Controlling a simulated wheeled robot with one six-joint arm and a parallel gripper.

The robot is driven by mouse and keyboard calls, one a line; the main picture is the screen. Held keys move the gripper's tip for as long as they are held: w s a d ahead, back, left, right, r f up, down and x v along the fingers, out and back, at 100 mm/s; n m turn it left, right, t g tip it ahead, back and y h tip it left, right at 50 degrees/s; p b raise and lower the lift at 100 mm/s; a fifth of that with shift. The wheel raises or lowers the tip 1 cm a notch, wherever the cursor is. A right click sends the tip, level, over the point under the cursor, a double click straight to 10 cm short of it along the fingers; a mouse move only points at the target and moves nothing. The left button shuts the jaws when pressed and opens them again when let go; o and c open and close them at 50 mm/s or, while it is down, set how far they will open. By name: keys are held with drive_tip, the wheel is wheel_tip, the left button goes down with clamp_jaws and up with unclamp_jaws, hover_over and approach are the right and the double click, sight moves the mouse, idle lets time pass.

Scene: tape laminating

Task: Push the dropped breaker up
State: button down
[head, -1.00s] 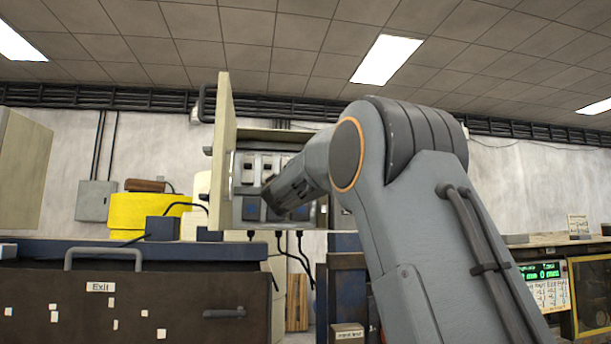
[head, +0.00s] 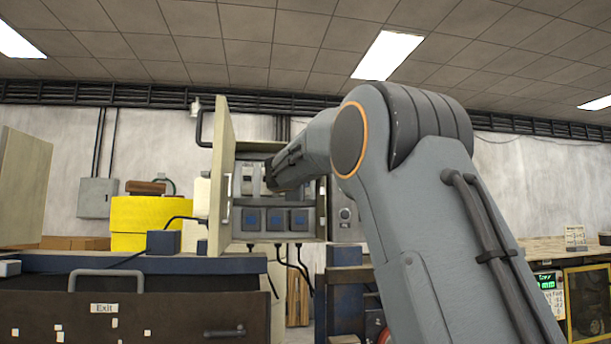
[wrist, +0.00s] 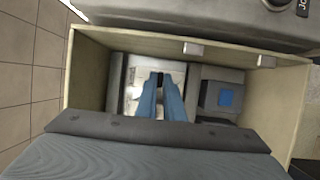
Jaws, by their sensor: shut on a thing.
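The breaker panel (head: 230,232) is an open pale box, its door swung out on the left in the head view. A pale breaker (head: 247,183) sits in its upper row; my arm hides the breakers to the right. My gripper (head: 269,178) reaches into the box at that row. In the wrist view, the blue fingers of my gripper (wrist: 161,88) are close together over a white breaker (wrist: 138,90), shut on its small black switch lever (wrist: 160,78). The fingers hide part of the switch, so its exact position cannot be told.
Blue-faced sockets (head: 275,219) line the panel's lower row, one also in the wrist view (wrist: 226,97). Black cables hang below. A yellow drum (head: 150,222) stands to the left.

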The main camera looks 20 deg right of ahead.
drive_tip(key=shift+w+r+n+g+y+p, duration=0.1)
drive_tip(key=shift+r+n+g+y+p, duration=0.4)
drive_tip(key=shift+g, duration=0.55)
drive_tip(key=shift+w+r+n+g+y+p, duration=0.1)
drive_tip(key=shift+r+n+g+y+p, duration=0.2)
drive_tip(key=shift+r+g+y, duration=0.45)
drive_tip(key=shift+f+g, duration=0.1)
drive_tip(key=shift+g, duration=0.5)
drive_tip(key=c, duration=2.2)
unclamp_jaws()
drive_tip(key=shift+d, duration=0.1)
drive_tip(key=shift+o, duration=0.2)
drive_tip(key=b+v, duration=0.3)
drive_tip(key=v, duration=0.5)
